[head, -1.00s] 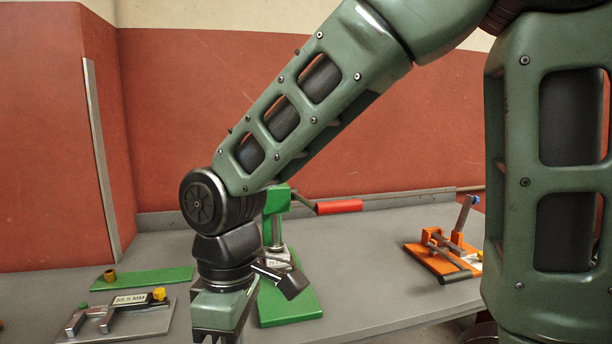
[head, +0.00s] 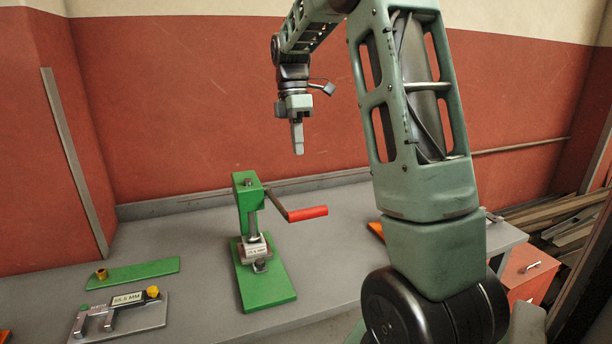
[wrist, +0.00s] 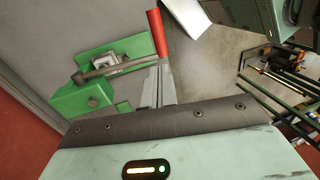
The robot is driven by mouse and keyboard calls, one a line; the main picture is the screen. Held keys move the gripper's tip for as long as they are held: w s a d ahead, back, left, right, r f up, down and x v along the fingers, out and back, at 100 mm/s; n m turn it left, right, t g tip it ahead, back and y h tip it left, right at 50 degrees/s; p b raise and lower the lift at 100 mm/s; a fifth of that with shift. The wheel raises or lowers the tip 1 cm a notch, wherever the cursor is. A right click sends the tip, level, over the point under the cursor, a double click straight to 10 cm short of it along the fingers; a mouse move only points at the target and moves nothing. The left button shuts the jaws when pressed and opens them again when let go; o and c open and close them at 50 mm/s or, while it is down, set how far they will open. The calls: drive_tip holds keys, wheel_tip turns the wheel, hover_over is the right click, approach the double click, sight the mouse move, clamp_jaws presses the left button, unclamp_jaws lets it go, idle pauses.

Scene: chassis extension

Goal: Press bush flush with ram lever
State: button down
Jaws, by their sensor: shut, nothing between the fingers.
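The green press (head: 244,208) stands upright on its green base plate on the bench. Its ram lever runs from the head toward the right and ends in a red handle (head: 307,213). A pale labelled block (head: 256,248) sits under the ram, with a small grey rounded part in front; whether a bush is in it is too small to tell. A brass-coloured bush-like ring (head: 102,274) stands on a green strip at left. My gripper (head: 298,151) is shut and empty, pointing down above the lever. The wrist view shows the press head (wrist: 88,97) and red handle (wrist: 156,32) beyond the fingers.
A grey metal fixture (head: 122,318) with a size label and yellow knob lies at front left. An orange device (head: 376,229) is mostly hidden behind my arm. Bench space between press and left strip is clear. An orange-red cabinet (head: 530,272) stands at right.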

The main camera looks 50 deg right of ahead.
drive_tip(key=d, duration=0.1)
drive_tip(key=p, duration=0.4)
approach(309, 209)
drive_tip(key=x, duration=0.6)
drive_tip(key=shift+f, duration=0.4)
drive_tip(key=shift+f, duration=0.1)
drive_tip(key=b+x, duration=0.5)
drive_tip(key=x, duration=0.2)
drive_tip(key=shift+t+h, duration=0.3)
drive_tip(key=shift+t, duration=0.1)
drive_tip(key=shift+f, duration=0.1)
